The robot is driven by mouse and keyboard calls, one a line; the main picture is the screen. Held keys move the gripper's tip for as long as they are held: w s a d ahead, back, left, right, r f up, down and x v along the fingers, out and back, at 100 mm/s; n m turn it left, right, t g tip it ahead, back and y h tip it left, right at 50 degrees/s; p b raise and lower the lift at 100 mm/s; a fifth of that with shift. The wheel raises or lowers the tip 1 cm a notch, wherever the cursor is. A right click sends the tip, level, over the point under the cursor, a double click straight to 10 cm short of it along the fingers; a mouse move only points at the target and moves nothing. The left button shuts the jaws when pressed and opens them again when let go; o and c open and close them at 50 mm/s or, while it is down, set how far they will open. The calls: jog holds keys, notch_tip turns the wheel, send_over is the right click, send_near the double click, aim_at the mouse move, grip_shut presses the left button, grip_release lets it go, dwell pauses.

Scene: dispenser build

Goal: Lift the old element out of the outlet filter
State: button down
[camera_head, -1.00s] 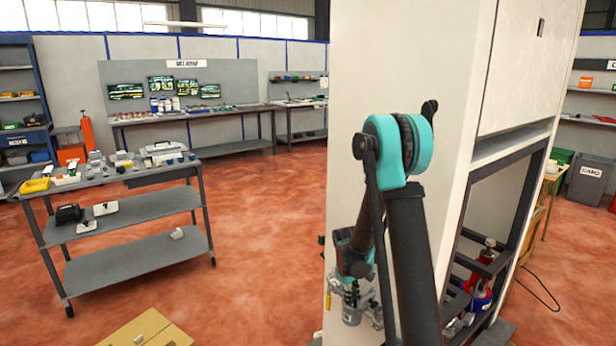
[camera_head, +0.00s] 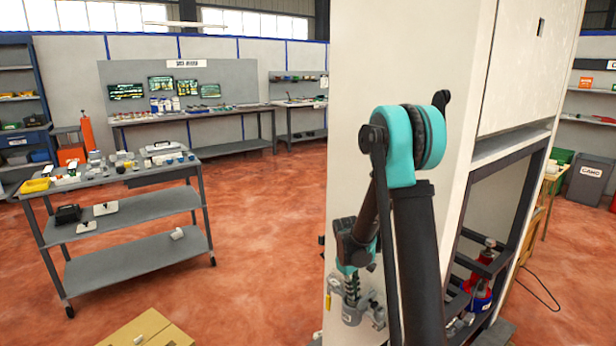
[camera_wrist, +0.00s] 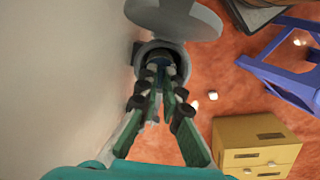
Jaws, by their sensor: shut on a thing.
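The outlet filter's grey round housing (camera_wrist: 166,47) is on the pale cabinet side in the wrist view. Its mouth faces me, and a grey disc-like lid (camera_wrist: 178,17) stands beyond it. My gripper (camera_wrist: 160,72) has its green fingers with dark pads close together at the mouth. They are shut on the old element (camera_wrist: 160,59), of which only a small dark part shows between the tips. How far it sits inside the housing is hidden. In the head view the housing (camera_head: 351,314) is low on the cabinet, with my gripper (camera_head: 351,287) just above it.
The white cabinet (camera_head: 395,70) stands close beside my arm. A cardboard-coloured drawer box (camera_wrist: 256,146) and a purple frame (camera_wrist: 285,68) are on the floor below. A grey cart (camera_head: 120,190) with parts stands to the left. The red floor between is mostly clear.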

jog(key=shift+r, duration=3)
jog(key=shift+r, duration=0.1)
